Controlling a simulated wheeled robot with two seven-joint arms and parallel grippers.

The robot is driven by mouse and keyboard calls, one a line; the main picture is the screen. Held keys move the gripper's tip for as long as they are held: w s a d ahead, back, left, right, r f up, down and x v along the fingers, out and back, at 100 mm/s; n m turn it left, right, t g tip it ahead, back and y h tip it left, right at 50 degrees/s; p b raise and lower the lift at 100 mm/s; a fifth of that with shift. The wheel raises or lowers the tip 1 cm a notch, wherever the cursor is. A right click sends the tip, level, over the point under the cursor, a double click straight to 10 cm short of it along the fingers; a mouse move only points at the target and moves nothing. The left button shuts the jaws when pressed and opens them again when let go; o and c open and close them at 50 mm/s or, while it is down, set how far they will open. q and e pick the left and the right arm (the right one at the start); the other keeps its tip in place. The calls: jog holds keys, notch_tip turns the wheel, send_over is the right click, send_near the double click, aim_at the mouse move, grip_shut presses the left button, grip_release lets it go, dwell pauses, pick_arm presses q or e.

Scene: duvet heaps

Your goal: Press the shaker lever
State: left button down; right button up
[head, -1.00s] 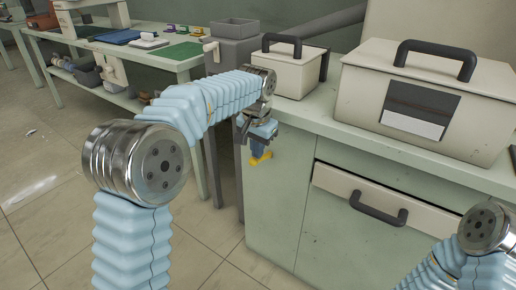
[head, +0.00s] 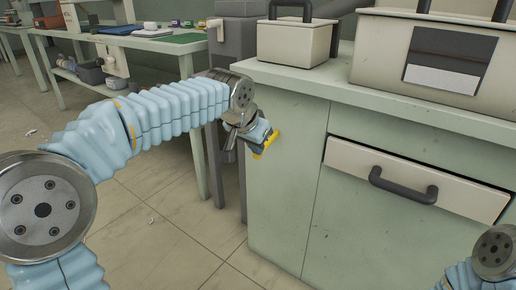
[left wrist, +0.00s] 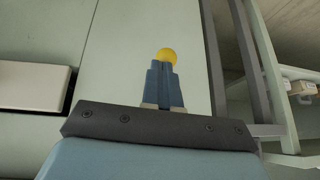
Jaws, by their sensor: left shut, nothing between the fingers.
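My left gripper (head: 265,146) is in front of the upper left part of the pale green cabinet (head: 285,190), below the counter edge. It also shows in the left wrist view (left wrist: 166,72), with blue fingers shut together and a yellow rounded tip. Nothing shows between the fingers. I cannot tell whether the tip touches the cabinet. I cannot make out a shaker lever for certain in either view. My right gripper is out of view; only part of my right arm shows at the lower right.
A small cream box (head: 293,42) and a larger cream case (head: 415,60) stand on the counter. A drawer (head: 465,196) with a dark handle (head: 403,186) is below. A grey unit (head: 235,45) stands left of the counter, before a workbench (head: 150,42).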

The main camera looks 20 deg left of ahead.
pick_arm(q)
jog(key=shift+s+f, duration=0.1)
jog(key=shift+f, duration=0.5)
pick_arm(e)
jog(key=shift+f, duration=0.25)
pick_arm(q)
jog(key=shift+f, duration=0.1)
